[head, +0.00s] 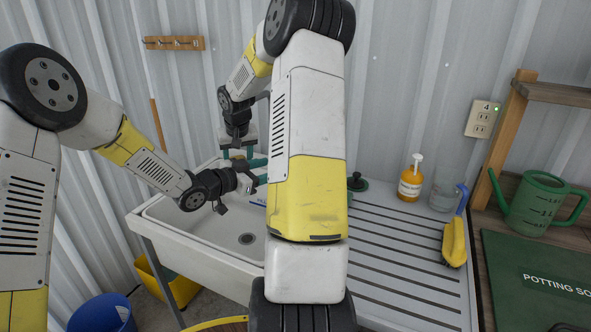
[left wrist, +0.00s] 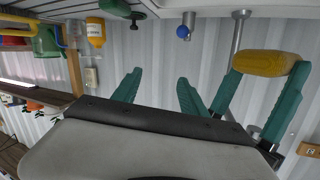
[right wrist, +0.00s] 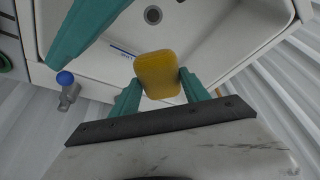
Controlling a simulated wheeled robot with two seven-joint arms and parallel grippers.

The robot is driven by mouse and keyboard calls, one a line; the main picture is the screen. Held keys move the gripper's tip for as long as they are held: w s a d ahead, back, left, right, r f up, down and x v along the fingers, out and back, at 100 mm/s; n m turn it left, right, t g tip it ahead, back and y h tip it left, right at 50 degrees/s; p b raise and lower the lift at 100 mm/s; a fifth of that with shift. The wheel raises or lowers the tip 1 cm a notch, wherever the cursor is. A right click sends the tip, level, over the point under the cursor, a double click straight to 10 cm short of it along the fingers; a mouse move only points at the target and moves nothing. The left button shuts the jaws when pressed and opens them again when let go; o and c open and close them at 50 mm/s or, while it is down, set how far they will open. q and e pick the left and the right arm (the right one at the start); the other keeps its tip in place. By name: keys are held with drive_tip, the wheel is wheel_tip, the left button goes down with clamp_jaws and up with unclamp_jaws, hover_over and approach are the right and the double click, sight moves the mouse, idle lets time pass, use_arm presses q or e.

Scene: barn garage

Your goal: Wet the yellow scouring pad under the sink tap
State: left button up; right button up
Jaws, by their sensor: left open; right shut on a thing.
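The yellow scouring pad (right wrist: 158,73) is pinched between the teal fingers of my right gripper (right wrist: 160,88), above the back part of the white sink (right wrist: 215,55). The left wrist view also shows the pad (left wrist: 265,63) in those fingers. My left gripper (left wrist: 158,90) is open and empty; it is over the sink near the right gripper in the head view (head: 248,180). The tap with a blue knob (right wrist: 66,82) stands at the sink's back edge, apart from the pad; the left wrist view shows its knob (left wrist: 183,31). No running water shows. In the head view my right arm hides the tap.
The ribbed drainboard (head: 400,265) lies right of the basin, with an orange soap bottle (head: 411,180), a glass (head: 443,199) and a yellow brush (head: 455,242). A green watering can (head: 537,203) stands farther right. A blue bucket (head: 102,314) is below left.

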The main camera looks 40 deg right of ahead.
use_arm(q)
drive_tip(key=w+d+f+n+t+h, duration=0.25)
drive_tip(key=w+d+f+n, duration=0.3)
drive_tip(key=f, duration=0.35)
drive_tip(key=shift+y, duration=0.45)
drive_tip(key=x, duration=1.1)
drive_tip(key=shift+w+d+f, duration=0.1)
drive_tip(key=shift+d+f, duration=0.1)
drive_tip(key=shift+f, duration=0.05)
clamp_jaws()
